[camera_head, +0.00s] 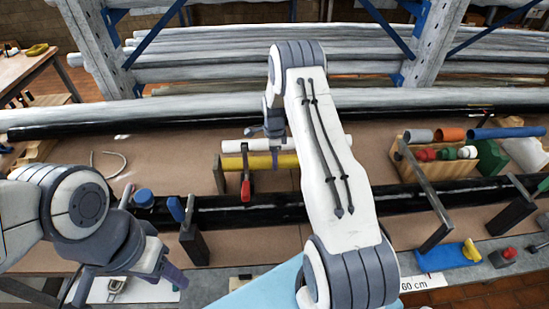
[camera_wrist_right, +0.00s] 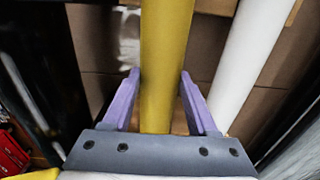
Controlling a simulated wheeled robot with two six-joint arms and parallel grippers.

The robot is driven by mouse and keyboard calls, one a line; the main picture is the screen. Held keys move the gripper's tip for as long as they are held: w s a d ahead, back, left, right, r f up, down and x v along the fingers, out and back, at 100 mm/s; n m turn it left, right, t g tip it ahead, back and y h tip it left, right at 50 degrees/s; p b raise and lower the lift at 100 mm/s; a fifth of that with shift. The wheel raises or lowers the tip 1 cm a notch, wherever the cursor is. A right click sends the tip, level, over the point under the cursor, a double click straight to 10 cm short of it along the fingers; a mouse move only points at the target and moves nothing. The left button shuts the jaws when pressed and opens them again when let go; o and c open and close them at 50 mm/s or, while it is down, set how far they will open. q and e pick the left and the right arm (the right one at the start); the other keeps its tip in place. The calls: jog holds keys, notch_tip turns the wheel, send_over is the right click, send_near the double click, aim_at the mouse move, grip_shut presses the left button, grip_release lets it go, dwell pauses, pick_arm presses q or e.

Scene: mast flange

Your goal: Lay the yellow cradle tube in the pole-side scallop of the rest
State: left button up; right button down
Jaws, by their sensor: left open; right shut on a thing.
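The yellow cradle tube (camera_head: 260,162) lies level near the middle of the bench in the head view. My right gripper (camera_head: 274,158) is shut on it from above. In the right wrist view the yellow tube (camera_wrist_right: 165,60) runs between the two purple fingers (camera_wrist_right: 160,105). A white tube (camera_head: 250,145) lies parallel behind it, apart from it. A dark upright plate (camera_head: 219,178) at the yellow tube's left end may be part of the rest; its scallops cannot be made out. My left gripper (camera_head: 172,273) is open and empty at the lower left.
A red-handled clamp (camera_head: 246,188) stands in front of the yellow tube. A black pole (camera_head: 275,208) crosses the bench nearer me. A wooden rack (camera_head: 440,170) with coloured pieces stands at right. Long grey pipes (camera_head: 230,75) lie behind. Bench left of the tubes is fairly clear.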

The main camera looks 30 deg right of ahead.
jog(key=shift+c, duration=0.5)
grip_release()
jog(key=shift+r+b, duration=0.35)
jog(key=shift+r, duration=0.1)
notch_tip(320, 180, up, 9)
jog(key=b, duration=0.3)
jog(key=shift+f, duration=0.2)
jog(key=shift+r, duration=0.45)
